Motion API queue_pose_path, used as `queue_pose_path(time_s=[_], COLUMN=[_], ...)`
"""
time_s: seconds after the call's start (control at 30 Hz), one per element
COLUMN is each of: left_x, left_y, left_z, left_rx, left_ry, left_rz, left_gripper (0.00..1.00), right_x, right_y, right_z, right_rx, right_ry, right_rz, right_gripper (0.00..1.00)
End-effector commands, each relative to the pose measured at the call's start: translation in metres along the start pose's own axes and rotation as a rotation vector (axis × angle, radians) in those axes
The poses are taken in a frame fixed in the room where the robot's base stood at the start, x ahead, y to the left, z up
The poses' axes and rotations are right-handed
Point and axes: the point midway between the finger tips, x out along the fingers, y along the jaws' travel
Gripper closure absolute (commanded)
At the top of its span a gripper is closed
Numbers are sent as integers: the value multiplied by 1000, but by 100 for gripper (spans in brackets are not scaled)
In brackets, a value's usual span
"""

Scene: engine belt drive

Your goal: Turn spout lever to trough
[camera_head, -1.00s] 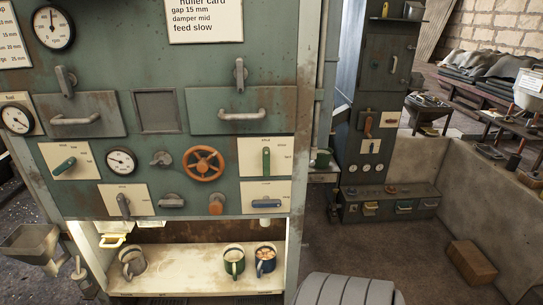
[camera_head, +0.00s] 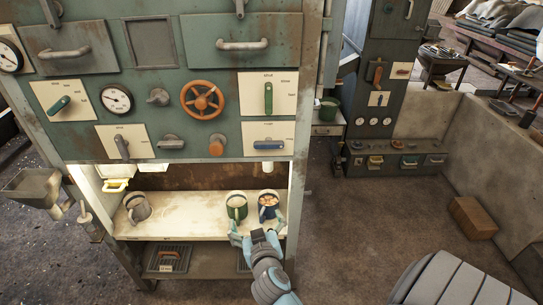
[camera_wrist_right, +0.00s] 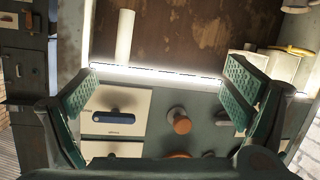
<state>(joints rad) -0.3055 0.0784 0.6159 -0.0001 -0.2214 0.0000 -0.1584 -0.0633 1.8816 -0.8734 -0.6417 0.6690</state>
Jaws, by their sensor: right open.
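Several levers sit on cream plates on the green cabinet front; their labels are too small to read. A blue lever (camera_head: 264,141) lies horizontal on the lower right plate. A green lever (camera_head: 268,97) stands upright above it. Another green lever (camera_head: 58,104) is tilted on the left plate, and a grey lever (camera_head: 122,146) points down on the lower left plate. My right gripper (camera_head: 258,229) is open and empty below the panel, in front of the mug shelf. The right wrist view shows its spread fingers, with the blue lever (camera_wrist_right: 120,112) beyond them. My left gripper is out of view.
A white tube (camera_head: 267,167) hangs under the panel. A green mug (camera_head: 237,206), a dark mug (camera_head: 268,206) and a grey mug (camera_head: 137,208) stand on the lit shelf (camera_head: 187,222). An orange valve wheel (camera_head: 202,98) and knobs protrude from the panel.

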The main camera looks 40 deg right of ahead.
Motion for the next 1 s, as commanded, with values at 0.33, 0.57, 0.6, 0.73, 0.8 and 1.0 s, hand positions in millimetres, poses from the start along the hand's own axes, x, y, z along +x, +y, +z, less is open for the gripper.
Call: queue_pose_path(time_s=[0.33, 0.57, 0.6, 0.73, 0.8, 1.0], left_x=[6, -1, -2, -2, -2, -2], left_y=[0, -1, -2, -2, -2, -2], left_z=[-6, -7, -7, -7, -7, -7], left_rx=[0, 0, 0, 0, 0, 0], left_ry=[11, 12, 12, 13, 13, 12], left_rz=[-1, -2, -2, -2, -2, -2], left_gripper=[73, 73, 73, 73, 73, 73], right_x=[-17, 46, 56, 84, 92, 100], right_y=[64, 78, 80, 85, 87, 88], right_z=[-124, -141, -143, -149, -151, -152], right_rx=[197, 195, 194, 197, 196, 198], right_ry=[282, 279, 279, 277, 277, 275], right_rz=[187, 189, 188, 187, 186, 185], right_gripper=[5, 5, 5, 5, 5, 5])
